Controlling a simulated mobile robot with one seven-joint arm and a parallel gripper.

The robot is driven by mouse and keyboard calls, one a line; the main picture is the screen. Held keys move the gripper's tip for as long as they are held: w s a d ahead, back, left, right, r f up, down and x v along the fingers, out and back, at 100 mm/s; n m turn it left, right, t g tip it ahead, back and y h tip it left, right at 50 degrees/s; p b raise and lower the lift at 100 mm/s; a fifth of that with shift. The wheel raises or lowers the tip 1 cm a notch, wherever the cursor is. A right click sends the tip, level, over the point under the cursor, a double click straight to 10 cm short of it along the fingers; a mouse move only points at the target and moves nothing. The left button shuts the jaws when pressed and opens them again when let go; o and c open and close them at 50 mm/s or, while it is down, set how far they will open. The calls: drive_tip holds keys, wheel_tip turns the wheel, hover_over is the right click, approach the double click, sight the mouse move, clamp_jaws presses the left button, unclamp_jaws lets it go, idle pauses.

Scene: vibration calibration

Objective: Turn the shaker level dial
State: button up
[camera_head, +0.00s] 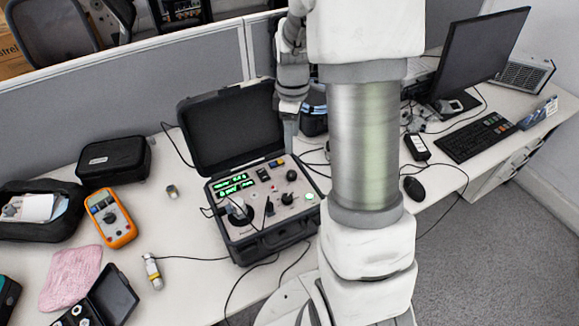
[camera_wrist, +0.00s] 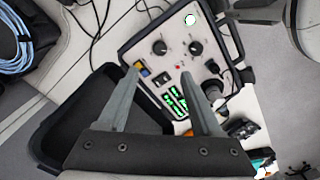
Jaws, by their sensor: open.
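The open black case holds a light control panel (camera_head: 265,190) with a green lit display (camera_head: 231,184). Two round black dials are on the panel: one (camera_head: 291,175) near the back right and one (camera_head: 287,198) closer to the front. In the wrist view they show as a left dial (camera_wrist: 160,47) and a right dial (camera_wrist: 195,47), beyond my fingertips. I cannot read which is the shaker level dial. My gripper (camera_wrist: 159,74) is open and empty, with its fingers spread over the panel near the display. In the head view my gripper (camera_head: 290,140) is above the panel's back edge.
The raised case lid (camera_head: 230,125) stands behind the panel, left of my gripper. A black post (camera_head: 240,212) rises at the panel's left. An orange meter (camera_head: 110,218) and a black pouch (camera_head: 113,160) lie left; a mouse (camera_head: 414,188) lies right. Cables run around the case.

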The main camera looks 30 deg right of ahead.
sight(291, 173)
wheel_tip(291, 173, down, 13)
drive_tip(key=shift+f, duration=0.15)
idle(0.4)
clamp_jaws()
